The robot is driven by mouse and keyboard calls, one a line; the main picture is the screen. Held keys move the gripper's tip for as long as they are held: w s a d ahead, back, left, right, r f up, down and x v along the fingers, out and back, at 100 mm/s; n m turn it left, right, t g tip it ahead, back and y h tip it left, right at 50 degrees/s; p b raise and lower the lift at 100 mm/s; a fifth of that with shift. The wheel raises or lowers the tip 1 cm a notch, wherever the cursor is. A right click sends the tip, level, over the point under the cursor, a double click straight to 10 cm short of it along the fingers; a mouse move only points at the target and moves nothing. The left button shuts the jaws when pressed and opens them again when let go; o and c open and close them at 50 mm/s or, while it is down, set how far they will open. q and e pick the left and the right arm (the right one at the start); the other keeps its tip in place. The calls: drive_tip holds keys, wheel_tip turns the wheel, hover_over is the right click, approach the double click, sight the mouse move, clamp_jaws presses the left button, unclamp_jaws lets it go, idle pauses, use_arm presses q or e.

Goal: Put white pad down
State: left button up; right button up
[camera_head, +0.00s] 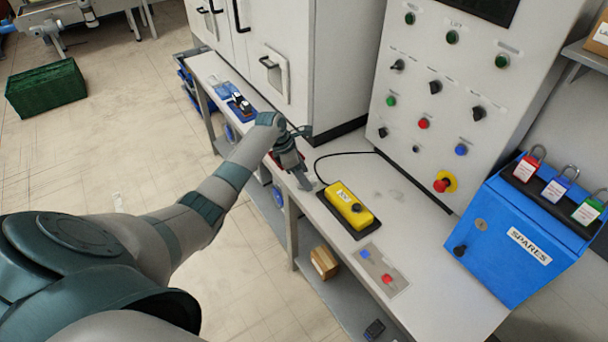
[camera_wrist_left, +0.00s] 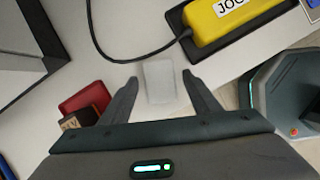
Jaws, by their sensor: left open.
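The white pad (camera_wrist_left: 159,82) is a small pale rectangle in the left wrist view. It appears to lie flat on the light bench top (camera_head: 385,185), between the fingers of my left gripper. My left gripper (camera_wrist_left: 160,78) is open, with one fingertip on each side of the pad. In the head view my left gripper (camera_head: 305,183) reaches low over the bench's front edge, and the pad is hard to make out there. My right gripper is not in view.
A yellow JOG pendant (camera_head: 348,204) with a black cable lies on a dark mat right of my gripper. A red tray (camera_wrist_left: 86,101) is left of it in the wrist view. A button plate (camera_head: 384,270) and blue SPARES box (camera_head: 520,240) stand farther right.

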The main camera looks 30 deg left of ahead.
use_arm(q)
drive_tip(key=shift+r, duration=0.15)
drive_tip(key=v, duration=1.2)
drive_tip(key=shift+b, duration=0.45)
